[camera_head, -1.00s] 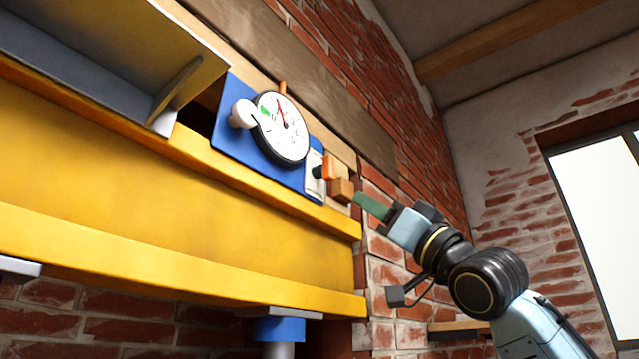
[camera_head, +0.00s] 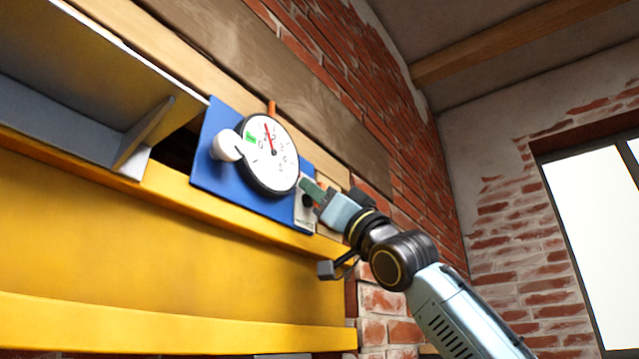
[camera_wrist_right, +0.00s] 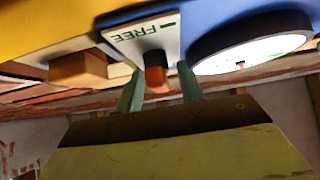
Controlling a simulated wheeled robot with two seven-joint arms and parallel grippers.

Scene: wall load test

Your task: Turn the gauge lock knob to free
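The gauge lock knob has a black base and an orange handle (camera_wrist_right: 156,78). It sits on a white label plate (camera_wrist_right: 140,38) marked FREE with a green bar, upside down in the right wrist view. The plate also shows in the head view (camera_head: 303,215), beside the gauge. My right gripper (camera_head: 312,188) is at the knob and partly hides it there. In the right wrist view its two green fingers (camera_wrist_right: 159,75) are apart, one on each side of the orange handle. A gap seems to show on both sides; contact is unclear. My left gripper is not in view.
A round white gauge (camera_head: 270,155) with a red needle and a white knob at its left is mounted on a blue panel (camera_head: 212,165). A yellow beam (camera_head: 150,250) runs below. A wooden block (camera_wrist_right: 78,70) is beside the plate. Brick wall lies right.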

